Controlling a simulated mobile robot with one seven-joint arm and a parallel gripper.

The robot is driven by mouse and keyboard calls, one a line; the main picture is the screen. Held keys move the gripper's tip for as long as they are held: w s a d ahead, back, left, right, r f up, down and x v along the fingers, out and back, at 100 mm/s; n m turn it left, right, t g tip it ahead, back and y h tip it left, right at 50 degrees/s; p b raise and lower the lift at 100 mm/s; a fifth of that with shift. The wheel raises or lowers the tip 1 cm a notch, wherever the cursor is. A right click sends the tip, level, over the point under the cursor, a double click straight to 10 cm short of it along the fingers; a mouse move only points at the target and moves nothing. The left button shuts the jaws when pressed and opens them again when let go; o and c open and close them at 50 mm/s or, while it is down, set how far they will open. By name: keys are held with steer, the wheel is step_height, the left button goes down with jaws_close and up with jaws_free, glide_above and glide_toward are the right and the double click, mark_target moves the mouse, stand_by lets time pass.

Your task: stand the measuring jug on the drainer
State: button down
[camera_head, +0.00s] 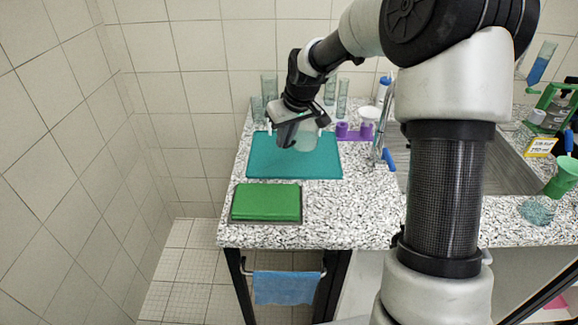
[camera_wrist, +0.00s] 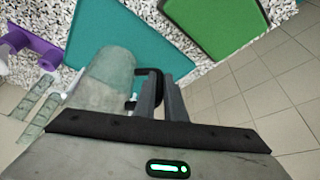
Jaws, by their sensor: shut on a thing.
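The measuring jug (camera_head: 307,139) is a clear, greyish vessel held over the teal mat. It also shows in the wrist view (camera_wrist: 104,82), with a dark handle (camera_wrist: 150,74) on its right side. My gripper (camera_head: 286,132) is shut on the handle; its fingers (camera_wrist: 165,98) close on it in the wrist view. The flat teal mat (camera_head: 265,160), which looks like the drainer, lies on the speckled counter and is bare. It also shows in the wrist view (camera_wrist: 150,35). I cannot tell how far the jug's base is above it.
A green block in a dark tray (camera_head: 266,203) lies in front of the mat. Glass cylinders (camera_head: 268,86) stand behind it. A purple holder (camera_head: 355,131), a tap (camera_head: 378,135) and the sink (camera_head: 410,160) are to the right. A blue cloth (camera_head: 288,287) hangs below the counter.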

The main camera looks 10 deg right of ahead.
step_height(320, 180, down, 8)
steer(key=shift+r, duration=0.15)
stand_by(0.3)
steer(key=c, duration=1.8)
jaws_free()
steer(key=shift+f, duration=0.2)
steer(key=shift+r, duration=0.15)
steer(key=shift+s+r, duration=0.1)
steer(key=shift+r, duration=0.15)
steer(key=v, duration=1.1)
steer(key=shift+s+d+r+p, duration=0.1)
steer(key=shift+s+r+p, duration=0.05)
steer(key=shift+r+p, duration=0.15)
